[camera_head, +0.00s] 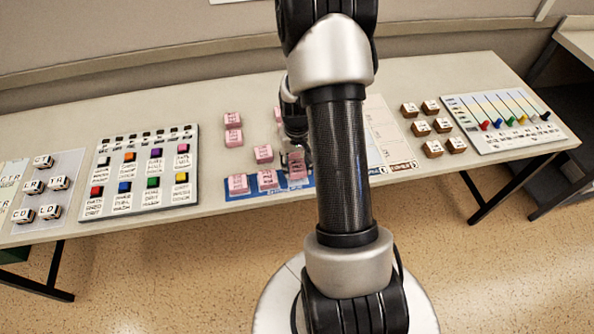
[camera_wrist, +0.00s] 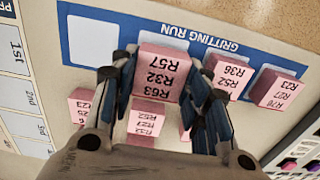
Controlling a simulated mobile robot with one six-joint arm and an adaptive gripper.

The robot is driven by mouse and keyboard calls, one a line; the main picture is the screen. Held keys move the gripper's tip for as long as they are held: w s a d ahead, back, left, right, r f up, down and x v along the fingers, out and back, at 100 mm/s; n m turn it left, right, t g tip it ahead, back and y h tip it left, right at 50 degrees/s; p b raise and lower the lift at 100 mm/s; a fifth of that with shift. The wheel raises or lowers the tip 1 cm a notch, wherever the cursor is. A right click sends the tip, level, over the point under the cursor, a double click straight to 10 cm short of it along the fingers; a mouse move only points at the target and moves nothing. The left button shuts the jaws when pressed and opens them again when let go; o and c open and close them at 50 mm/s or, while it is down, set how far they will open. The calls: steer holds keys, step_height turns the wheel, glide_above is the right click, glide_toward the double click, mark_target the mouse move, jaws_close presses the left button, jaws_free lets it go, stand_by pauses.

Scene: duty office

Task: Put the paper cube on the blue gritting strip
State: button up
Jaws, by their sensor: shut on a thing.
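My gripper (camera_head: 296,155) is shut on a pink paper cube (camera_wrist: 160,72) marked R57, R32, R63. In the wrist view the cube sits between the two fingers, over or on a white square of the blue gritting strip (camera_wrist: 128,35). I cannot tell whether it touches the strip. The strip also shows in the head view (camera_head: 252,190), at the table's front edge. Two pink cubes stand on it: one marked R36, R52 (camera_wrist: 228,75), beside the held cube, and one marked R23, R27, R70 (camera_wrist: 277,90). The strip's left square (camera_wrist: 92,40) in the wrist view is empty.
More pink cubes stand behind the strip, one (camera_head: 263,153) close by and others (camera_head: 232,118) further back. A panel with coloured buttons (camera_head: 140,170) lies left. Brown cubes (camera_head: 442,125) and a slider panel (camera_head: 495,122) are right. My arm hides the table's middle.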

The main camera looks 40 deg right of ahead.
mark_target(297, 166)
steer(key=shift+f+b, duration=0.3)
steer(key=shift+f, duration=1.05)
steer(key=shift+f, duration=0.15)
steer(key=o, duration=1.1)
steer(key=shift+c, duration=0.2)
